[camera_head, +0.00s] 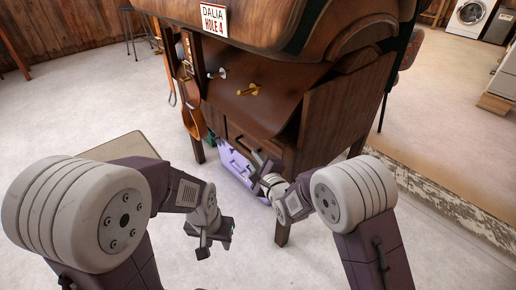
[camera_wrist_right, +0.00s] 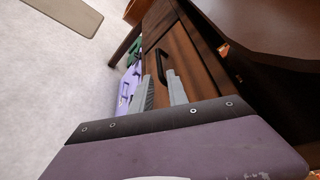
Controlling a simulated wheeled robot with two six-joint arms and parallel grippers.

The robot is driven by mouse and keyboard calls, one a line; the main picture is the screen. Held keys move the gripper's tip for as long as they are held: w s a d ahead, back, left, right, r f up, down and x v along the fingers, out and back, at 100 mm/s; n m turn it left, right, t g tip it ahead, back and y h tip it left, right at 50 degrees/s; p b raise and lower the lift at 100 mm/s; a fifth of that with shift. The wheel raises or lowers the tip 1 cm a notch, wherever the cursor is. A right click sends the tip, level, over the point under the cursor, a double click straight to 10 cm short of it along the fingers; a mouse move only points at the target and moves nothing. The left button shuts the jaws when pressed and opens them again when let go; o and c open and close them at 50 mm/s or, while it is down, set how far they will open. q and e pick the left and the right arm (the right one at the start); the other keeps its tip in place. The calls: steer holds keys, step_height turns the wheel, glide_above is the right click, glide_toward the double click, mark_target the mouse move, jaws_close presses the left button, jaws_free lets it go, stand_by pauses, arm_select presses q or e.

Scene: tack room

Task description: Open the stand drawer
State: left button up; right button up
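The dark wooden stand (camera_head: 330,105) fills the upper middle of the head view, under a brown saddle-shaped top. Its drawer (camera_head: 240,138) is low on the front and looks shut. In the right wrist view the drawer front (camera_wrist_right: 181,60) carries a black bar handle (camera_wrist_right: 161,66). My right gripper (camera_head: 259,166) is in front of the drawer. In its wrist view the two grey fingers (camera_wrist_right: 162,84) are apart, with the handle just beyond their tips and no grip on it visible. My left gripper (camera_head: 214,243) hangs over the floor, away from the stand; its finger opening is unclear.
A purple crate-like object (camera_head: 236,163) stands on the floor beneath the stand. Leather straps (camera_head: 192,95) hang at its left side. A yellow item (camera_head: 249,90) lies on the stand's sloped surface. A beige mat (camera_head: 122,148) lies left. Open floor surrounds the left gripper.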

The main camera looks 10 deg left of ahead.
mark_target(246, 148)
steer(key=b+x, duration=0.3)
steer(key=x, duration=0.5)
steer(key=shift+w+a+f, duration=0.1)
steer(key=shift+a+f, duration=0.05)
steer(key=shift+f, duration=0.05)
steer(key=shift+w+a+b, duration=0.15)
steer(key=shift+w+b, duration=0.1)
steer(key=shift+b, duration=0.05)
steer(key=shift+r, duration=0.1)
jaws_close()
stand_by(0.8)
